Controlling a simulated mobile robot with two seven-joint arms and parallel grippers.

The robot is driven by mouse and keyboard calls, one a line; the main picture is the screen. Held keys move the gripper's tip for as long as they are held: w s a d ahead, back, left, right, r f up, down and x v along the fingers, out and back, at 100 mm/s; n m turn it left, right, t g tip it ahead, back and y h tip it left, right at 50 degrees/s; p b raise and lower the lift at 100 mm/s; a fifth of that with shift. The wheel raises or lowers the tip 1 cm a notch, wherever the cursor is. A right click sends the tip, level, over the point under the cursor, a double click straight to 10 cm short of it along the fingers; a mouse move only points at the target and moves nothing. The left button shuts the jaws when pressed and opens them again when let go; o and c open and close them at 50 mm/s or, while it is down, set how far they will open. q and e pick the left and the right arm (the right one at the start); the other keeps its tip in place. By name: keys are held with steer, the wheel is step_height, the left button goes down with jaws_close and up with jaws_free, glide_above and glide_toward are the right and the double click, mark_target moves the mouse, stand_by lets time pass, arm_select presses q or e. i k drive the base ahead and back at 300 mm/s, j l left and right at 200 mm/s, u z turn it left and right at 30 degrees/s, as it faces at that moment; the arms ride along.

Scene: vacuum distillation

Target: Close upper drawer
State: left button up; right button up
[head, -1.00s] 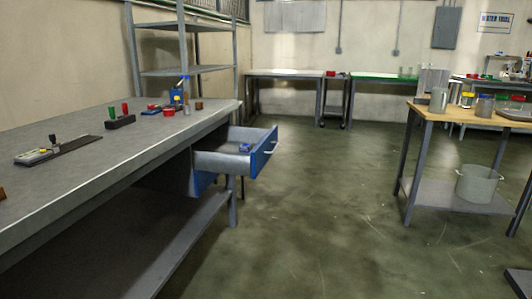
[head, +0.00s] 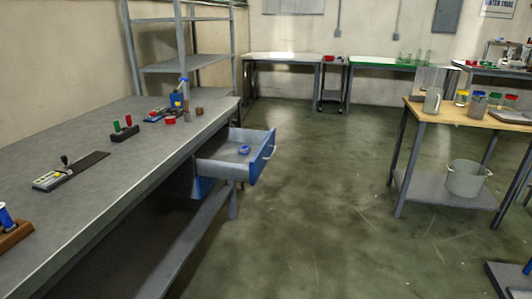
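The upper drawer (head: 262,158) is pulled out from under the far end of the long grey workbench (head: 90,205). Its blue front with a light handle faces right, toward the open floor. A small blue ring-like item (head: 244,149) lies inside it. Part of another blue front (head: 204,187) shows below the drawer, under the bench. Neither of my grippers is in the head view.
Green and red items (head: 125,129) and a black-and-white device (head: 70,170) sit on the bench. A wooden-topped table (head: 470,117) stands at right with a pot (head: 466,180) on its lower shelf. The floor (head: 320,210) between is clear.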

mark_target(218, 157)
steer(key=i+l+u, duration=0.15)
steer(key=i, duration=0.35)
steer(key=i+l+u, duration=0.1)
steer(key=i, duration=0.4)
steer(key=i+l+u, duration=0.15)
steer(key=i, duration=0.3)
steer(key=i+l+u, duration=0.1)
steer(key=i+l, duration=0.15)
steer(key=i, duration=0.2)
steer(key=i+l+u, duration=0.15)
steer(key=i+l, duration=0.15)
steer(key=i, duration=0.2)
